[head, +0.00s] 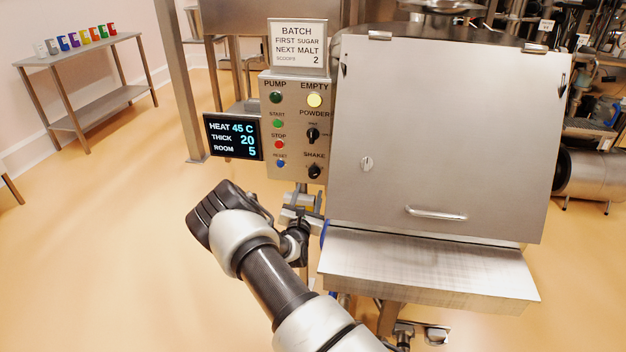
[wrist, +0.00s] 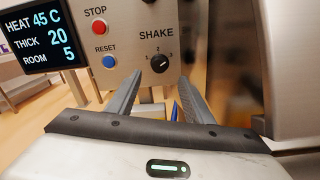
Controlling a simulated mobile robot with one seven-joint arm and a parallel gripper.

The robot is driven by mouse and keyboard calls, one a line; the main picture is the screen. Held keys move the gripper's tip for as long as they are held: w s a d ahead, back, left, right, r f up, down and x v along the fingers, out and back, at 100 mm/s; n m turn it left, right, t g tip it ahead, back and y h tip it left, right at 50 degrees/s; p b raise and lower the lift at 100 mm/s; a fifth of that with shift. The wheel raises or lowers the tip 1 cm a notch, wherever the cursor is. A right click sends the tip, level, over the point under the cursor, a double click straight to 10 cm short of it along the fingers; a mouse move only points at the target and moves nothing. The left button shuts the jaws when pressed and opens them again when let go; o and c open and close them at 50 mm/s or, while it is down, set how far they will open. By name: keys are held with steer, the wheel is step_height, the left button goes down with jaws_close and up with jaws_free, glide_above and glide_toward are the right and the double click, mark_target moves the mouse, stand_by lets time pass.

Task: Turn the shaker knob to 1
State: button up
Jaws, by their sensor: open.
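The shaker knob (head: 314,171) is a small black dial under the label SHAKE, low on the right of the control panel (head: 296,150). In the wrist view the knob (wrist: 160,63) shows marks around it, with 2 at the top and 3 at the right; its pale pointer seems to point to the upper right, but its exact setting is hard to tell. My gripper (wrist: 154,92) is open and empty, its two fingers just below and in front of the knob, apart from it. In the head view my gripper (head: 300,222) is partly hidden by my arm, below the panel.
A display (head: 232,136) reads HEAT 45 C, THICK 20, ROOM 5. STOP (wrist: 99,27) and RESET (wrist: 109,62) buttons sit left of the knob. The closed steel hopper door (head: 440,130) and a protruding shelf (head: 430,270) are to the right. Open floor lies left.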

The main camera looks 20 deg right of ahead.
mark_target(313, 175)
steer(key=b+x, duration=0.2)
steer(key=x, duration=0.8)
steer(key=shift+w, duration=0.1)
steer(key=c, duration=1)
